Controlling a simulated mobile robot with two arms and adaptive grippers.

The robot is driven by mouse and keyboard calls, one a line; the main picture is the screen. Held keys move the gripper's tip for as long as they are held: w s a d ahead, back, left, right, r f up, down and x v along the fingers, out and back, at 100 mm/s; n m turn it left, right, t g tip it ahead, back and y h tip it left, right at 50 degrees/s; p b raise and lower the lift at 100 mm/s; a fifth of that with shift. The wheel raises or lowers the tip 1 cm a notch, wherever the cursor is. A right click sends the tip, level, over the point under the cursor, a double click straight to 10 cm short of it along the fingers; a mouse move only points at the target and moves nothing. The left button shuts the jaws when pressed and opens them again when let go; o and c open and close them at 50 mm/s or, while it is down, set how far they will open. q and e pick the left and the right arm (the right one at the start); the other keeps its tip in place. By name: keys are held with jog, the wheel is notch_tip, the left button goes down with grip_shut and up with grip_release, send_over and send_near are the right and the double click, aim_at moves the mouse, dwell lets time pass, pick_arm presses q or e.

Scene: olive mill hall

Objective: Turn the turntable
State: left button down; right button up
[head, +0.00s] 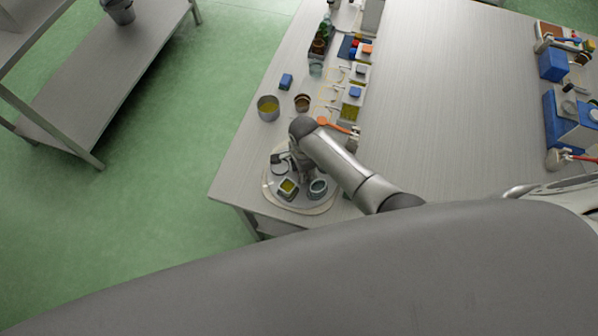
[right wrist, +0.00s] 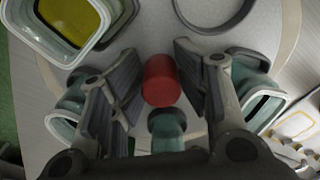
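The turntable (head: 303,204) is a round pale disc near the table's front left corner in the head view, with several small containers on it. Its surface also fills much of the right wrist view (right wrist: 150,35). A red cylinder (right wrist: 161,80) stands over the disc in the right wrist view. My right gripper (right wrist: 155,95) is open, with a finger on each side of the red cylinder and visible gaps to both. In the head view my right arm reaches down over the disc and its fingertips are hard to make out. My left gripper is not in view.
A square bowl with yellow contents (head: 288,188) and a round grey-blue bowl (head: 318,187) stand on the disc close to the gripper. The middle of the table (head: 440,90) is clear.

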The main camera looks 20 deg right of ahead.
jog(key=shift+s+a, duration=0.1)
jog(key=shift+s, duration=0.1)
jog(key=r, duration=0.8)
jog(key=shift+w, duration=0.25)
dwell(0.8)
dwell(0.4)
